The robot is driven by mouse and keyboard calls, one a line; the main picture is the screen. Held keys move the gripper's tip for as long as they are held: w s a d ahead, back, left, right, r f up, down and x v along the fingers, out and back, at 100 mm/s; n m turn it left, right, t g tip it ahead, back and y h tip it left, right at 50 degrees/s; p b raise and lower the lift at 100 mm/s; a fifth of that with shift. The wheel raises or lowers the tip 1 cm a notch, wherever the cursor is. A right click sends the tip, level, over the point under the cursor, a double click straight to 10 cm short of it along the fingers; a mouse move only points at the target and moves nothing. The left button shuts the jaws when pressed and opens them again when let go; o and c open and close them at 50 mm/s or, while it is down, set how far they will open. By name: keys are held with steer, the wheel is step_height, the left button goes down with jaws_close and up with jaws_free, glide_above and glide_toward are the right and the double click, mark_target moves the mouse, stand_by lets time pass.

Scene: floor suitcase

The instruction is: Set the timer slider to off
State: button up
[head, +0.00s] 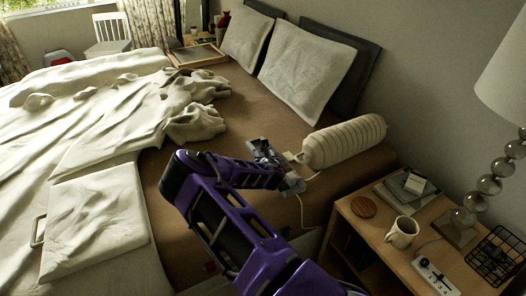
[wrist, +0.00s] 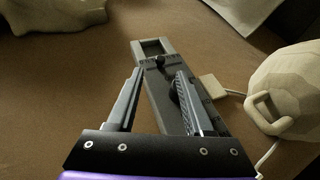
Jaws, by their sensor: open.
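The timer (wrist: 150,47) is a long, flat grey device lying on the brown bed surface, with a frame-like far end. It also shows in the head view (head: 257,146), partly hidden by my arm. A small black knob (wrist: 160,62) stands on it near the far end.
A ribbed cream bolster (head: 345,138) lies right of the timer, with a small white block (wrist: 210,86) and cable between. A nightstand (head: 375,238) with a mug (head: 402,232) and lamp stands at right. Rumpled bedding (head: 100,110) is at left; brown bed surface beside the timer is bare.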

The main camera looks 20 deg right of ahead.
mark_target(262, 149)
steer(key=shift+b+x, duration=0.45)
steer(key=shift+x, duration=2.75)
steer(key=shift+d, duration=0.1)
jaws_close()
